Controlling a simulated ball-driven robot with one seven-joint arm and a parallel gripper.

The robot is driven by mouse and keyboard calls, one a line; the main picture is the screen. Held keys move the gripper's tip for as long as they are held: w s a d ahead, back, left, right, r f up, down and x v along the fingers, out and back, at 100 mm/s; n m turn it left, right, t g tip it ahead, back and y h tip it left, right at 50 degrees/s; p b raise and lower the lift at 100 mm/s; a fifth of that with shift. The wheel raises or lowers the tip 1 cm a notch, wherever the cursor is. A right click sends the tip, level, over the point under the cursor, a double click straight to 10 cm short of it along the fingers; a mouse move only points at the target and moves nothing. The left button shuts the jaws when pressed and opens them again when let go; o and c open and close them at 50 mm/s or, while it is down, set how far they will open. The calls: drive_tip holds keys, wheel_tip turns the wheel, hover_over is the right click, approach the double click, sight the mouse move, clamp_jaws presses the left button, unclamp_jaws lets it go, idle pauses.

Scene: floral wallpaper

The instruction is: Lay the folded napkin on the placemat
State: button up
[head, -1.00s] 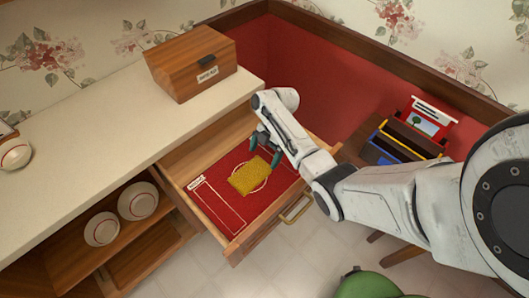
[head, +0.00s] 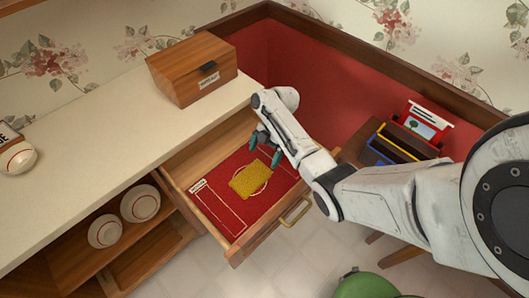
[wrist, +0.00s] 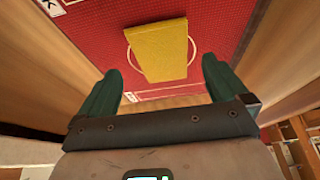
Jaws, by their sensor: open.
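The yellow folded napkin (head: 250,181) lies flat on the red placemat (head: 229,214) inside the open drawer. It covers most of a white circle outlined on the placemat. My gripper (head: 265,148) is open and empty, just above the far right side of the napkin and apart from it. In the wrist view, the napkin (wrist: 160,50) shows beyond and between the two green fingertips (wrist: 160,85), with the red placemat (wrist: 220,25) around it.
The wooden drawer's front (head: 262,229) has a brass handle (head: 295,212). A wooden box (head: 192,70) stands on the pale counter (head: 90,130). White bowls (head: 140,203) sit on the shelf below. A colored organizer (head: 405,140) stands at right; a green seat (head: 368,286) is at the bottom.

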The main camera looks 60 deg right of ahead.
wheel_tip(320, 180, up, 6)
drive_tip(key=p, duration=0.2)
drive_tip(key=shift+r+p, duration=0.15)
drive_tip(key=shift+p, duration=0.2)
drive_tip(key=shift+a, duration=0.1)
idle(0.9)
